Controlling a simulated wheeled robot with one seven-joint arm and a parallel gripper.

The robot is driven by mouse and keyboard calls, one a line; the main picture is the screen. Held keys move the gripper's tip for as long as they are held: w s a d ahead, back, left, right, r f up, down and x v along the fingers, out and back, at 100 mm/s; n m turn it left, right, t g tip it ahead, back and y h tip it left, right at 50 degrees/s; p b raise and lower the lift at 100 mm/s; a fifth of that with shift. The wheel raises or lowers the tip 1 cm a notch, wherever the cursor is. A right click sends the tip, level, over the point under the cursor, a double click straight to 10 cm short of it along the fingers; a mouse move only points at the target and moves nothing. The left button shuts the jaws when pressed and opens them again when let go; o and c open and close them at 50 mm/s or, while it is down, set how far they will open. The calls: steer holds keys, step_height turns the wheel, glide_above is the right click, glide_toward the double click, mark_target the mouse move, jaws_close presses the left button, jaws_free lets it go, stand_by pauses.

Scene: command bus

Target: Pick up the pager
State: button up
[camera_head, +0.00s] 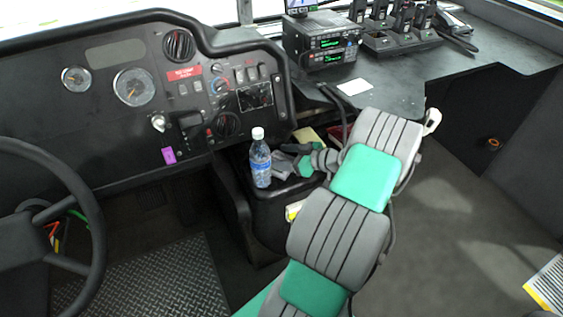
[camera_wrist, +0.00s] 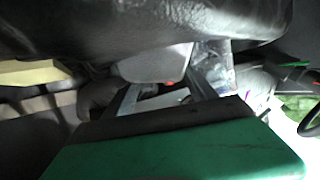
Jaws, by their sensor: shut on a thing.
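My gripper (camera_head: 290,158) is low over the black bin-like console beside the dashboard, just right of the water bottle. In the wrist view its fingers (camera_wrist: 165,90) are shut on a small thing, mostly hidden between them. I take this to be the pager (camera_wrist: 168,83); only a dark and grey part with a red spot shows, and its outline is unclear. In the head view I cannot make out the pager behind my gripper and arm.
A clear water bottle (camera_head: 260,160) stands upright close to my gripper. A yellowish item (camera_head: 307,136) lies behind it on the console. The steering wheel (camera_head: 85,205) is at left. Radios (camera_head: 325,45) and handsets (camera_head: 400,25) sit on the desk (camera_head: 385,92) above. Open floor lies at right.

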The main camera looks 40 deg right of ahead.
mark_target(283, 158)
steer(key=shift+s+a+f, duration=0.1)
steer(key=shift+a+f, duration=0.25)
steer(key=r, duration=0.1)
steer(key=r+p, duration=0.1)
steer(key=r, duration=0.2)
steer(key=shift+s+d+r, duration=0.15)
steer(key=shift+s+r, duration=0.1)
steer(key=shift+s, duration=0.05)
jaws_close()
steer(key=s+r+p, duration=0.3)
steer(key=s+r, duration=0.6)
steer(key=s, duration=0.4)
steer(key=shift+s+d, duration=0.15)
steer(key=shift+d, duration=0.05)
steer(key=shift+c, duration=0.4)
jaws_free()
steer(key=o, duration=1.6)
steer(key=shift+o, duration=0.2)
